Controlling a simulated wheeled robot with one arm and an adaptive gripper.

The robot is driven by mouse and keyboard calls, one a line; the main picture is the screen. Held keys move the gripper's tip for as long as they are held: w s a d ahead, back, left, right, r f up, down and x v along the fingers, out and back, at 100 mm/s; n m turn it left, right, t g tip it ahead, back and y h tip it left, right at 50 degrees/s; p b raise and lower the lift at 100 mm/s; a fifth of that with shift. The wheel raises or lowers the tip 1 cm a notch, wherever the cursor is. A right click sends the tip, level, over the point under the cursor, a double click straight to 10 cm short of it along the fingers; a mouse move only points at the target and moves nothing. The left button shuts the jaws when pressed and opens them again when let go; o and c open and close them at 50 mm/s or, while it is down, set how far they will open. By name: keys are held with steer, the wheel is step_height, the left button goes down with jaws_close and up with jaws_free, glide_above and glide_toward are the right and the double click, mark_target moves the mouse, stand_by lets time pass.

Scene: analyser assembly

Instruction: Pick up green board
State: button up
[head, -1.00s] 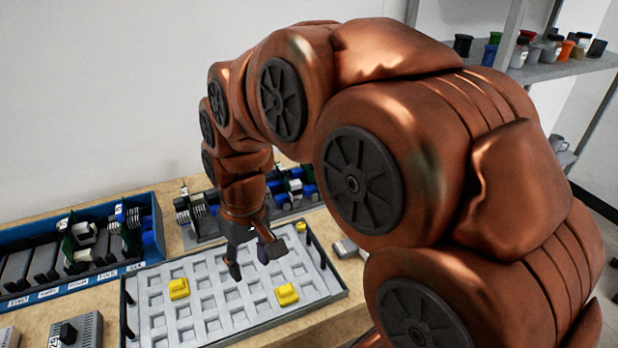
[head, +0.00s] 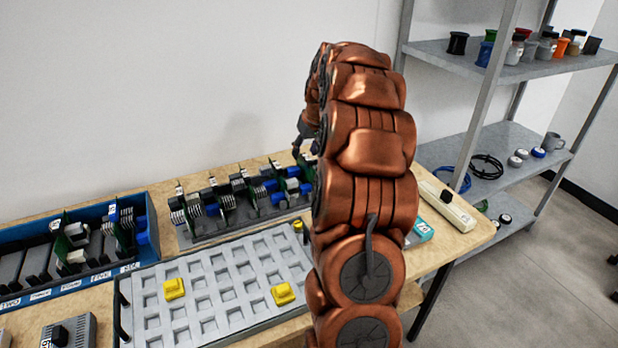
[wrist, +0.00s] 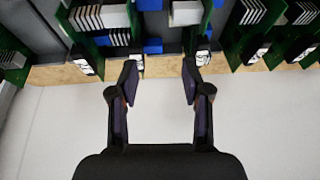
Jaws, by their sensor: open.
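Several green boards stand upright in a grey rack at the back of the bench; one green board (head: 241,190) shows in the head view. More green boards (head: 72,235) stand in the blue bin at left. In the wrist view, a green board (wrist: 92,58) is ahead to the left and another green board (wrist: 232,40) ahead to the right. My gripper (wrist: 160,82) is open and empty, its fingers apart in front of the rack's edge. In the head view my arm hides most of the gripper.
A grey gridded tray (head: 235,305) with yellow blocks (head: 174,289) lies in front of the rack. A blue bin (head: 100,212) is at left. A white power strip (head: 448,205) lies at right. A metal shelf (head: 470,62) stands beyond the bench.

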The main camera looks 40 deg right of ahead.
mark_target(309, 160)
steer(key=d, duration=0.3)
steer(key=shift+d+f, duration=0.2)
steer(key=shift+f, duration=0.1)
steer(key=shift+d+f, duration=0.15)
steer(key=shift+d, duration=0.05)
steer(key=shift+p+x, duration=0.35)
steer(key=shift+x, duration=0.85)
steer(key=shift+w+p+x, duration=0.15)
steer(key=shift+p+x, duration=0.35)
steer(key=shift+x, duration=0.8)
steer(key=shift+w+p+x, duration=0.2)
steer(key=shift+p+x, duration=0.3)
steer(key=shift+x, duration=0.8)
steer(key=shift+d, duration=0.15)
jaws_close()
